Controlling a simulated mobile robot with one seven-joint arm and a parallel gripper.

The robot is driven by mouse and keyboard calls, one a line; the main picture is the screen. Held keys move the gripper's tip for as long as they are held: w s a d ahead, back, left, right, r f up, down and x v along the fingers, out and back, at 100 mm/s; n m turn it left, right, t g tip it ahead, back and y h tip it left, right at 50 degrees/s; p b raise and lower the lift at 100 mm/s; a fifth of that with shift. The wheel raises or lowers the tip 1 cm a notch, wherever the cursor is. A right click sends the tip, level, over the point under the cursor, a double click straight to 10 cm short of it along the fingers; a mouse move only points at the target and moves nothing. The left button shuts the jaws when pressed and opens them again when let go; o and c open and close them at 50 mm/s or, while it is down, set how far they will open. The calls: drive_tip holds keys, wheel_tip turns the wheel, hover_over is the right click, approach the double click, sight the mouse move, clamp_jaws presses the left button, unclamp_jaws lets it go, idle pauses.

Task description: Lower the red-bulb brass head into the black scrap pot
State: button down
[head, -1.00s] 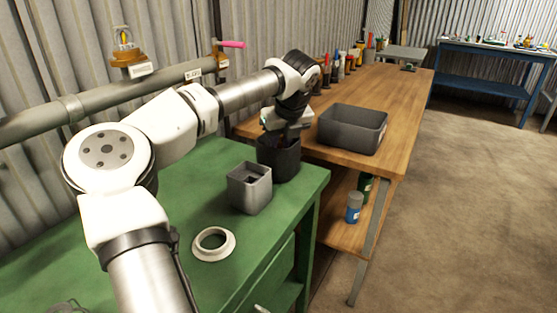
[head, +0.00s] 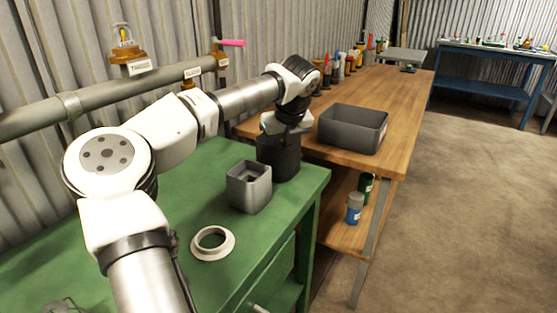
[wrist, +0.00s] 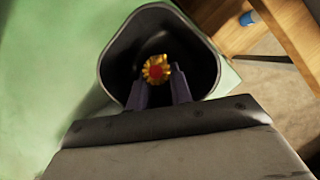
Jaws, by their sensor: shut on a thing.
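The black scrap pot (head: 278,158) stands on the green bench, near its right end. In the wrist view the pot's open mouth (wrist: 112,62) shows below my gripper. My gripper (wrist: 162,84) is shut on the red-bulb brass head (wrist: 156,69), which shows as a gold toothed ring with a red centre between the fingertips. The head is within the outline of the pot's mouth, near the middle; I cannot tell how deep it sits. In the head view my wrist is over the pot, and the fingers and brass head are hidden.
A grey square container (head: 249,187) stands just in front of the pot. A white ring (head: 213,244) lies on the green bench (head: 185,205). A dark grey tray (head: 353,130) sits on the wooden bench to the right. A pipe (head: 95,98) with brass fittings runs along the wall.

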drive_tip(key=shift+f+b, duration=0.35)
drive_tip(key=shift+f, duration=0.1)
idle(0.4)
drive_tip(key=c, duration=1.3)
unclamp_jaws()
drive_tip(key=shift+o, duration=0.2)
